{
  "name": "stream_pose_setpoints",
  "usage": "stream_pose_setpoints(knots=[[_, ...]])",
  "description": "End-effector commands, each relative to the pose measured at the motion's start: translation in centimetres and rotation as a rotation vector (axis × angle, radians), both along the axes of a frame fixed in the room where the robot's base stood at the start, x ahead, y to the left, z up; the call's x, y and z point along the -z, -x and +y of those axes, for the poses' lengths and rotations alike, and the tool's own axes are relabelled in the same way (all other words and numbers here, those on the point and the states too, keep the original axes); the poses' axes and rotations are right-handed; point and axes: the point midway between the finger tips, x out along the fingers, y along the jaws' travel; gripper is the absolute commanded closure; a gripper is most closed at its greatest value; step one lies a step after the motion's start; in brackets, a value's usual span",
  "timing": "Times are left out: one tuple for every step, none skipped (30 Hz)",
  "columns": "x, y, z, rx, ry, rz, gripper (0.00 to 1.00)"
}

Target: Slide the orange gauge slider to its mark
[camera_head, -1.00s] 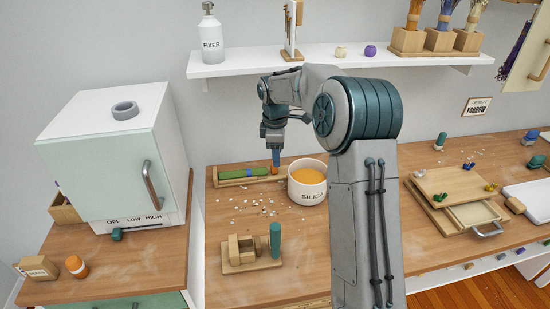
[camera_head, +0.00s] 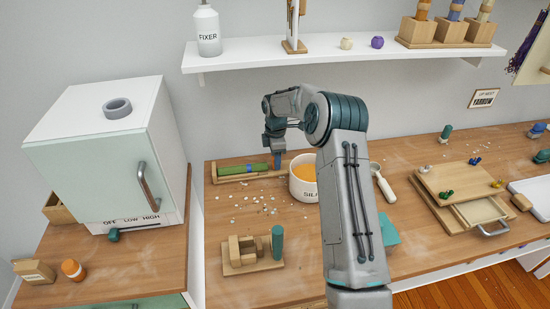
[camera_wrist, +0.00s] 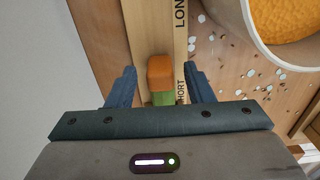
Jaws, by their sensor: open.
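The gauge is a wooden trough (camera_head: 232,178) at the back of the bench, holding a long green bar with a small blue patch on it. In the wrist view, the orange slider (camera_wrist: 160,72) sits on the gauge's wooden strip (camera_wrist: 150,30), against a green piece (camera_wrist: 162,98). The strip's edge reads LONG at the far end and SHORT nearer my gripper. My gripper (camera_wrist: 161,88) is open, one finger on each side of the slider, with gaps between. In the head view the slider is hidden behind my gripper. I cannot make out the slider's mark.
A white cup of orange material (camera_head: 304,193) stands close to the right of the gauge. Pale chips are scattered in front. A wooden jig (camera_head: 250,265) with a teal cylinder (camera_head: 277,243) stands nearer. A shelf (camera_head: 330,59) runs above.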

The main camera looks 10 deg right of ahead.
Motion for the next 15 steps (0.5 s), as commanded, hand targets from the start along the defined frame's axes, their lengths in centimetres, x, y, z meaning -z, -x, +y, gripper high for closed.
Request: stream_pose_setpoints(knots=[[0.40, 0.02, 0.11, -0.001, 0.000, 0.001, 0.53], [0.58, 0.02, 0.14, -0.002, 0.000, 0.001, 0.53], [0.75, 0.01, 0.17, -0.002, 0.000, 0.000, 0.53], [0.84, 0.01, 0.19, -0.002, 0.000, 0.000, 0.53], [0.89, 0.01, 0.21, -0.002, 0.000, 0.000, 0.53], [0.93, 0.01, 0.22, -0.003, 0.000, 0.000, 0.53], [0.93, 0.01, 0.23, -0.003, 0.000, 0.000, 0.53], [0.93, 0.01, 0.24, -0.003, 0.000, 0.000, 0.53], [0.93, 0.01, 0.26, -0.003, 0.000, 0.000, 0.53], [0.93, 0.01, 0.27, -0.003, 0.000, 0.000, 0.53], [0.92, 0.01, 0.28, -0.003, 0.000, 0.000, 0.53], [0.92, 0.01, 0.29, -0.003, 0.000, 0.000, 0.58], [0.91, 0.01, 0.30, -0.003, 0.000, 0.000, 0.67], [0.91, 0.01, 0.30, -0.003, 0.000, 0.000, 0.75], [0.91, 0.01, 0.31, -0.003, 0.000, 0.000, 0.86]])
